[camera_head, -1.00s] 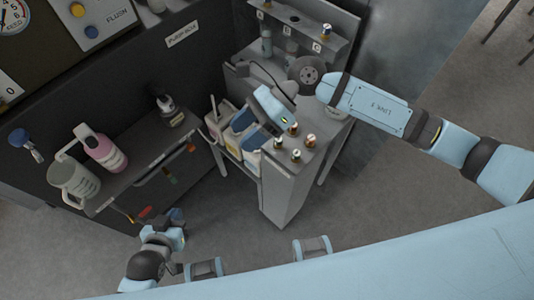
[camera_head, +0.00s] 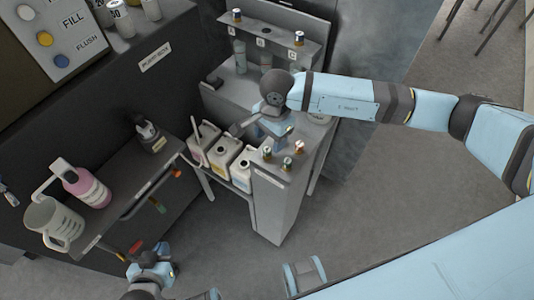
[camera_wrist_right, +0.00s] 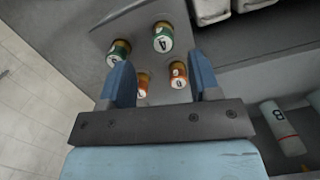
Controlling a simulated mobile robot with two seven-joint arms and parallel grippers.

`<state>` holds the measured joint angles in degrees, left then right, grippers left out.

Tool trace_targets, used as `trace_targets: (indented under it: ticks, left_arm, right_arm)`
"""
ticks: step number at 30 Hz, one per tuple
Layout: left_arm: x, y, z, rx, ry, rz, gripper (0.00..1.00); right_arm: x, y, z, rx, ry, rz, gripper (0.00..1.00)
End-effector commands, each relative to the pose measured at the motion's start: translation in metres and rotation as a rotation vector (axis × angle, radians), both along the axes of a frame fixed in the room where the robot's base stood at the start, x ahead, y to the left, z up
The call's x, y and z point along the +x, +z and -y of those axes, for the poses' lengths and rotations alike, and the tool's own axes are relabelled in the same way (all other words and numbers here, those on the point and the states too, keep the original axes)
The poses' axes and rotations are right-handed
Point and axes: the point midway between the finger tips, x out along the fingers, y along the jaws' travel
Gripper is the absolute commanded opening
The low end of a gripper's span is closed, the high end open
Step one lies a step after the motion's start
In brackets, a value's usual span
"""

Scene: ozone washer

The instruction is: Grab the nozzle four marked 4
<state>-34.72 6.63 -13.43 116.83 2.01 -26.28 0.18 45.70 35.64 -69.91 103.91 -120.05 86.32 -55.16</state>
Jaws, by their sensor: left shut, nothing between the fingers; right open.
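The nozzle marked 4 (camera_wrist_right: 162,38) is green and gold and stands upright on the grey cabinet top; its number appears inverted in the right wrist view. In the head view it seems to be the green-topped nozzle (camera_head: 267,153) nearest the jugs. A second green nozzle (camera_wrist_right: 118,52) and two orange ones (camera_wrist_right: 142,83) (camera_wrist_right: 178,73) stand close by. My right gripper (camera_wrist_right: 160,70) is open and empty above the group, the nozzle 4 beyond its fingertips. In the head view the right gripper (camera_head: 278,128) hides one nozzle. My left gripper (camera_head: 150,255) is shut and empty, low at the lower left.
Jugs (camera_head: 222,152) stand left of the cabinet (camera_head: 275,205). A shelf (camera_head: 275,27) with bottles and more nozzles is behind. A side bench (camera_head: 135,180) at left holds a pink bottle (camera_head: 85,185) and a grey pitcher (camera_head: 50,222). The floor in front is free.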

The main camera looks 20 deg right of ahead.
Motion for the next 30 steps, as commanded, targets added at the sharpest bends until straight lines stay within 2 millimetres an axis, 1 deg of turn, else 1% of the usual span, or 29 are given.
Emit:
trace_targets:
  ticks: [4, 10, 12, 15, 21, 22, 23, 24, 26, 27, 28, 29, 30]
  left_arm:
    - [0.0, 0.0, -0.002, 0.007, -0.005, -0.001, 0.0]
    - [-0.001, 0.002, -0.005, 0.018, -0.011, 0.003, 0.0]
    - [-0.001, 0.002, -0.005, 0.018, -0.01, 0.003, 0.0]
    - [-0.001, 0.002, -0.005, 0.018, -0.011, 0.002, 0.0]
    - [-0.001, 0.002, -0.004, 0.014, -0.008, 0.002, 0.0]
    - [-0.001, 0.002, -0.004, 0.013, -0.007, 0.002, 0.0]
    - [-0.001, 0.002, -0.003, 0.013, -0.006, 0.002, 0.0]
    - [-0.001, 0.002, -0.003, 0.012, -0.006, 0.001, 0.0]
    - [-0.001, 0.002, -0.003, 0.01, -0.005, 0.002, 0.0]
    - [-0.001, 0.002, -0.003, 0.009, -0.004, 0.002, 0.0]
    - [-0.001, 0.002, -0.002, 0.009, -0.004, 0.002, 0.0]
    - [-0.001, 0.002, -0.002, 0.008, -0.004, 0.001, 0.0]
    - [-0.001, 0.002, -0.002, 0.008, -0.003, 0.001, 0.0]
  right_arm:
    - [0.0, -0.01, -0.002, 0.0, -0.001, -0.001, 0.57]
    - [0.0, -0.041, -0.007, 0.0, -0.002, -0.004, 0.57]
    - [0.0, -0.048, -0.008, 0.001, -0.001, -0.001, 0.57]
    - [0.0, -0.053, -0.008, 0.001, 0.0, 0.0, 0.57]
    - [0.0, -0.054, -0.008, 0.001, 0.0, 0.0, 0.57]
    - [0.0, -0.054, -0.008, 0.001, 0.0, 0.0, 0.54]
    - [0.0, -0.054, -0.008, 0.001, 0.0, 0.0, 0.48]
    - [0.0, -0.054, -0.008, 0.001, 0.0, 0.0, 0.38]
    - [0.0, -0.054, -0.008, 0.001, 0.0, 0.0, 0.25]
    - [0.0, -0.054, -0.008, 0.001, 0.0, 0.0, 0.15]
    - [0.0, -0.054, -0.008, 0.001, 0.0, 0.0, 0.09]
    - [0.0, -0.054, -0.008, 0.001, 0.0, 0.0, 0.03]
    - [0.0, -0.054, -0.008, 0.001, 0.0, 0.0, 0.03]
